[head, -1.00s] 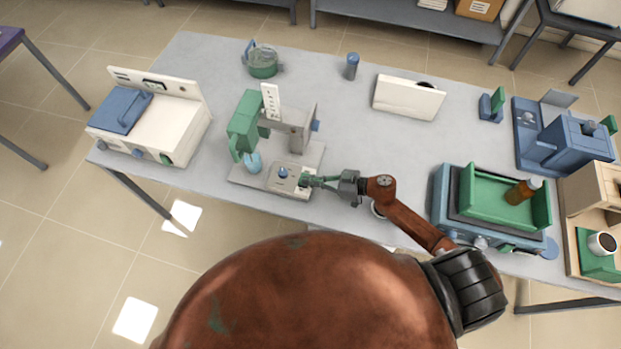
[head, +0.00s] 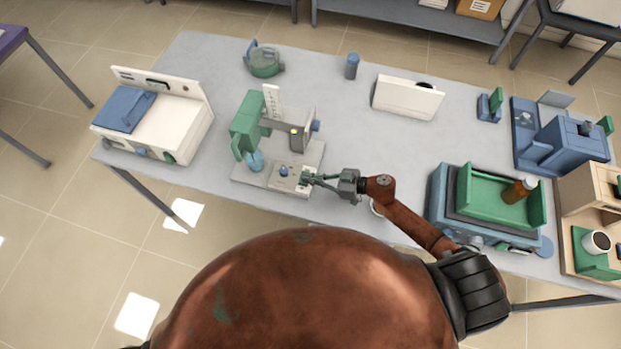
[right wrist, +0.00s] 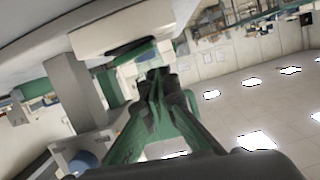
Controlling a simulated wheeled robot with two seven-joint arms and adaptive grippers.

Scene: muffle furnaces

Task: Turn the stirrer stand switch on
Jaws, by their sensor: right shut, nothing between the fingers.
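The stirrer stand (head: 305,157) stands on the table left of centre, with a grey base, a column, a green motor head (head: 247,125) and a white control panel with a blue knob (head: 284,171). A small yellow light (head: 293,132) glows on its arm. My right gripper (head: 307,180) is shut and empty, its tips at the right part of the control panel. They partly hide the green switch there. In the right wrist view, the shut fingers (right wrist: 157,78) are close to the dark green switch (right wrist: 130,48) on a white panel; contact is unclear. My left gripper is out of view.
A white device with a blue lid (head: 185,120) stands to the left. A green-and-glass pot (head: 264,66), a blue cylinder (head: 352,66) and a white box (head: 408,98) are behind. A blue device with a green tray (head: 490,207) is right.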

